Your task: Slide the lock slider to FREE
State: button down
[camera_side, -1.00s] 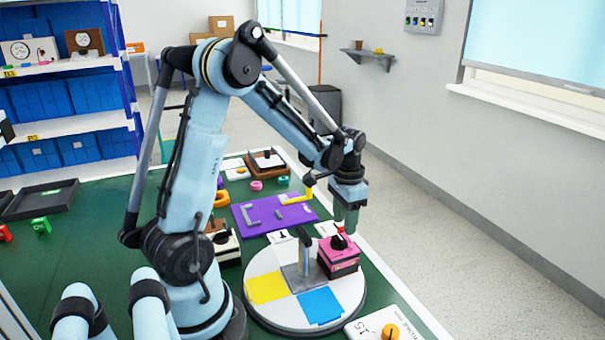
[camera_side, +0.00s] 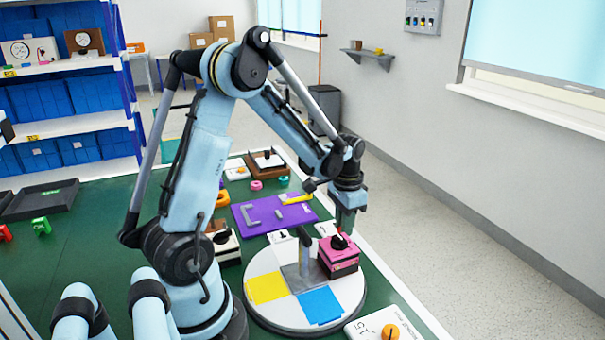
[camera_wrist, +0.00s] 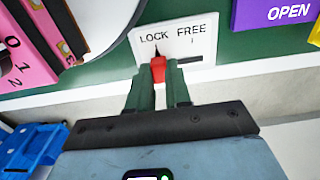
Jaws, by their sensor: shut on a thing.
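The red lock slider (camera_wrist: 158,68) stands on a white plate (camera_wrist: 205,45) marked LOCK on the left and FREE on the right. The slider is at the LOCK side, and a dark slot runs from it to the right under FREE. My gripper (camera_wrist: 160,78) has its two green fingers on either side of the red slider, shut on it. In the side view my gripper (camera_side: 346,225) points down behind the pink box (camera_side: 338,262), which partly hides the slider and its plate.
The pink box with a black knob stands on a round turntable (camera_side: 262,316) left of the slider in the wrist view. A purple board (camera_side: 270,216) marked OPEN lies nearby. A blue object (camera_wrist: 28,148) shows at the lower left of the wrist view.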

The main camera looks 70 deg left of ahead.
aim_at(334, 225)
jog(key=shift+a, duration=2.3)
jog(key=c, duration=1)
grip_release()
jog(key=shift+c, duration=0.2)
notch_tip(334, 225, up, 12)
jog(key=shift+d, duration=0.1)
